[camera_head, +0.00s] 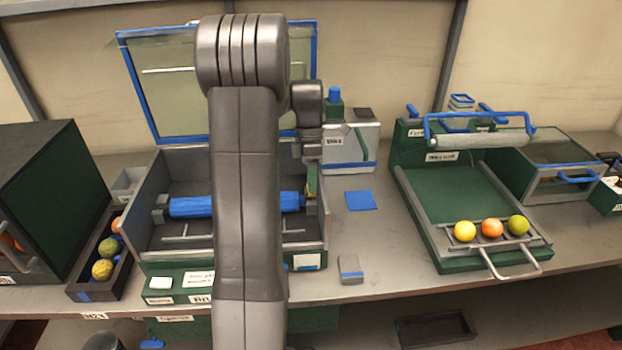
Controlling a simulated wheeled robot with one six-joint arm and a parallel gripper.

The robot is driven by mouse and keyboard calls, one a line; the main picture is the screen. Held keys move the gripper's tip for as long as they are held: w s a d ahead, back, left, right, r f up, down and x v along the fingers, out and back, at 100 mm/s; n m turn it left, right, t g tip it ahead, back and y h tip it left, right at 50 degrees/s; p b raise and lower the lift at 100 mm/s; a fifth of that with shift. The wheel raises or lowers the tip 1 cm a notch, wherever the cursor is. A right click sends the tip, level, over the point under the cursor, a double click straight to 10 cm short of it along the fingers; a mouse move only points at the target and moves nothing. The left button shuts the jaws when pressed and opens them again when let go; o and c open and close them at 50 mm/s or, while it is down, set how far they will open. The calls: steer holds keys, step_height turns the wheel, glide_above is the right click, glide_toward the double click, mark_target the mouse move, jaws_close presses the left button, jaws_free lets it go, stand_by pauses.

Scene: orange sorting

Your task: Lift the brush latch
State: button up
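An open grey and green machine box (319,228) stands at the middle left, with its blue-framed clear lid (160,85) raised. A blue roller brush (190,206) lies across inside it; my arm hides its middle. A small yellow-green part (312,182) shows at the brush's right end, by the right wall; I cannot tell whether it is the brush latch. My dark wrist hangs above that right end. My gripper (311,156) is small and partly hidden there, and its fingers cannot be made out. I cannot tell whether it touches anything.
A green tray unit (455,195) on the right holds three fruits by its front handle. A dark narrow tray (84,291) with fruits stands at left, beside a green cabinet (50,190). A white box (350,150), a blue square (360,200) and a small grey block (350,268) sit between.

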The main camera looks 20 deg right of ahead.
steer(key=shift+f, duration=0.15)
jaws_close()
